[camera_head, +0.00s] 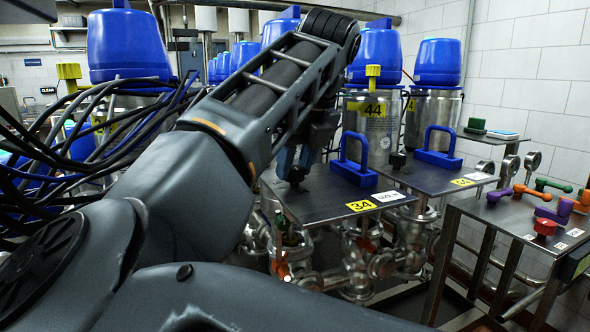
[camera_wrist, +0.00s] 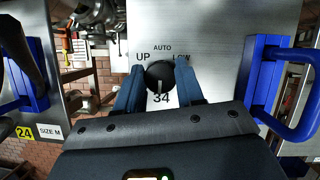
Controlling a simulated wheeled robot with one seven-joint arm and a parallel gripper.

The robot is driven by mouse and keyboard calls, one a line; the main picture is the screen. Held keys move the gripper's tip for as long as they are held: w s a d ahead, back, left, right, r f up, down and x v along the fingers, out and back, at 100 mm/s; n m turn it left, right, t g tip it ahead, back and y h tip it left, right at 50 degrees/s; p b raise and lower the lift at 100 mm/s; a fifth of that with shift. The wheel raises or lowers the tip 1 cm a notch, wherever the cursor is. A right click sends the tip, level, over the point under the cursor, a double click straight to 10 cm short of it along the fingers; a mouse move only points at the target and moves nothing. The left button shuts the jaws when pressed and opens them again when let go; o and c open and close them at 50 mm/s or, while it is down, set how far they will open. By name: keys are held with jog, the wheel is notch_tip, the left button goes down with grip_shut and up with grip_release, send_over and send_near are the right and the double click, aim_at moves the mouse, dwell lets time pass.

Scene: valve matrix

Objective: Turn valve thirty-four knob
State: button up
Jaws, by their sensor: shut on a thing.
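The valve thirty-four knob is a round black dial (camera_wrist: 160,77) with a light pointer line, on a metal plate (camera_wrist: 215,30) printed UP, AUTO, LOW and 34. In the wrist view my gripper (camera_wrist: 160,85) has its two blue fingers closed on either side of the knob. The pointer line looks roughly vertical in that picture. In the head view my gripper (camera_head: 292,170) reaches down to the left part of the plate (camera_head: 320,205) with the yellow 34 label (camera_head: 361,205). My fingers and arm hide most of the knob there.
A blue handle (camera_head: 355,160) stands on the same plate, right of my gripper; it also shows in the wrist view (camera_wrist: 275,85). A neighbouring plate with another blue handle (camera_head: 438,147) is to the right. A side table (camera_head: 520,215) holds coloured handles. Pipes and valves lie below.

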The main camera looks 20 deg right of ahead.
dwell(0.4)
jog(key=o, duration=1)
jog(key=shift+o, duration=0.2)
jog(key=shift+r, duration=0.1)
